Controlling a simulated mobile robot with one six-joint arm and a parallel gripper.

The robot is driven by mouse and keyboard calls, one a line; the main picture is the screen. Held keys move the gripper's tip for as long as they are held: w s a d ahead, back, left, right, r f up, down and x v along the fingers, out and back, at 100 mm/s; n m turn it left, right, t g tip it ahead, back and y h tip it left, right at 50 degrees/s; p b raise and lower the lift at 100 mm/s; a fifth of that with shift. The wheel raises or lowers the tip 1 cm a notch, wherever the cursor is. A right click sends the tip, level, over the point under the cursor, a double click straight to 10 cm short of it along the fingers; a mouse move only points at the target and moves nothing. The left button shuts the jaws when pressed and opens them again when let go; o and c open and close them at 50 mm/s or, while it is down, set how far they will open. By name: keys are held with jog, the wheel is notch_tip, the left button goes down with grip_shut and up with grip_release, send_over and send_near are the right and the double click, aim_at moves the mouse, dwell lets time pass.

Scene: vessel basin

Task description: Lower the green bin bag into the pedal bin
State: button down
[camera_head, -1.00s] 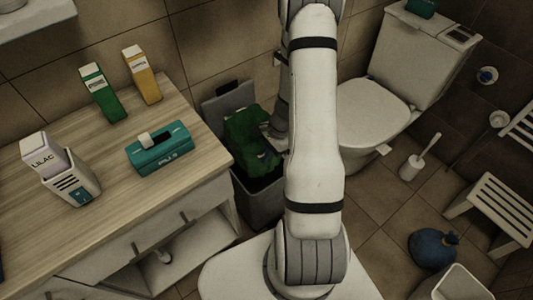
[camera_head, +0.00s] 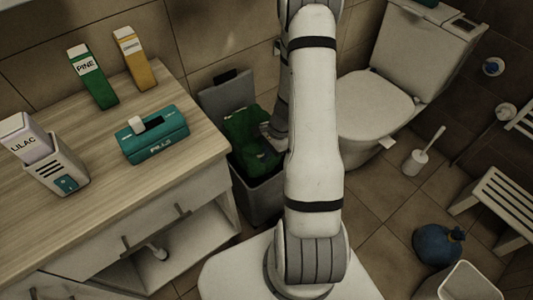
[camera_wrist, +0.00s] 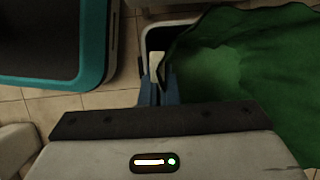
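The green bin bag (camera_head: 246,138) hangs in the mouth of the grey pedal bin (camera_head: 262,200), its lower part inside and its upper part above the rim. The bin's lid (camera_head: 226,90) stands open behind it. My gripper (camera_head: 268,131) is at the bag's right upper side, partly hidden by my arm. In the wrist view the bag (camera_wrist: 245,70) spreads to the right of my close-set fingers (camera_wrist: 160,75), which appear shut on its edge; the exact contact is hard to see. A pale bin rim (camera_wrist: 150,28) shows beyond the fingers.
A wooden-topped cabinet (camera_head: 125,190) stands left of the bin, with cartons and a teal box (camera_head: 152,135) on top. The toilet (camera_head: 375,105) is to the right. A toilet brush (camera_head: 415,160), a blue bag (camera_head: 436,244) and a white stool (camera_head: 495,205) stand farther right.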

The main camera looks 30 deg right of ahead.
aim_at(265, 175)
jog(key=shift+f+b, duration=5.5)
jog(key=shift+f, duration=0.85)
jog(key=c, duration=1.6)
grip_release()
jog(key=shift+c, duration=0.5)
jog(key=o, duration=0.4)
jog(key=shift+s, duration=0.1)
jog(key=shift+o, duration=0.2)
jog(key=shift+s, duration=0.1)
